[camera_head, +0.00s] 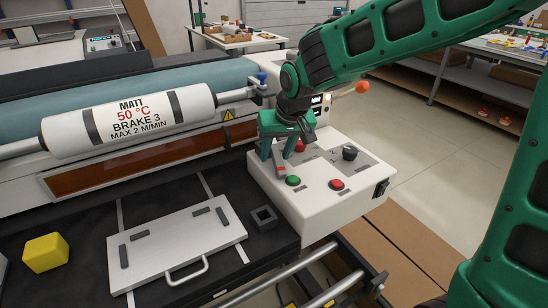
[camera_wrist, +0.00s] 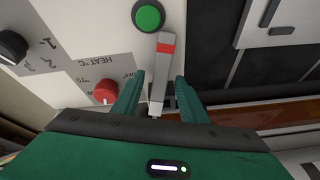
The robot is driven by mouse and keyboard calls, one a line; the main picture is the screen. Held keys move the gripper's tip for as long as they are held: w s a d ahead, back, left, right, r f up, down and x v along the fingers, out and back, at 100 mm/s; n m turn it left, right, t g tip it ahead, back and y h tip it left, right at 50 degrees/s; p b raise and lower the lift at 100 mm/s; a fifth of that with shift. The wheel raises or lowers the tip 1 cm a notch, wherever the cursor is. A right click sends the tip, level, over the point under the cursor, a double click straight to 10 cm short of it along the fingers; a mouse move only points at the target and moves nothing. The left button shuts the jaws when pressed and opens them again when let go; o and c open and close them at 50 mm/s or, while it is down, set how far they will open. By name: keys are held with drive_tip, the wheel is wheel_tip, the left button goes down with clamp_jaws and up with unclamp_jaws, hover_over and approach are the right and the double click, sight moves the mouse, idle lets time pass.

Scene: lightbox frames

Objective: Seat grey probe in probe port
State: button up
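The grey probe (camera_head: 279,162), a slim bar with a red band near one end, is at the left edge of the white control console (camera_head: 328,205). It also shows in the wrist view (camera_wrist: 161,68), with its red-banded end beside the green button (camera_wrist: 149,15). My gripper (camera_wrist: 160,78) is over it, one finger on each side. Narrow gaps show between probe and fingers, so the gripper looks open around it. A dark square block with a square opening (camera_head: 264,227) sits on the black bench below the console; I cannot tell whether it is the probe port.
A red button (camera_head: 337,184), a black knob (camera_head: 349,152) and a red knob (camera_wrist: 105,92) stand up from the console. A metal plate with a handle (camera_head: 160,250) and a yellow cube (camera_head: 46,252) are on the black bench. A white labelled roller (camera_head: 130,122) runs behind.

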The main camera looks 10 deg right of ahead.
drive_tip(key=shift+w+f, duration=0.1)
drive_tip(key=shift+f, duration=0.2)
drive_tip(key=shift+c, duration=0.6)
clamp_jaws()
drive_tip(key=shift+r, duration=0.1)
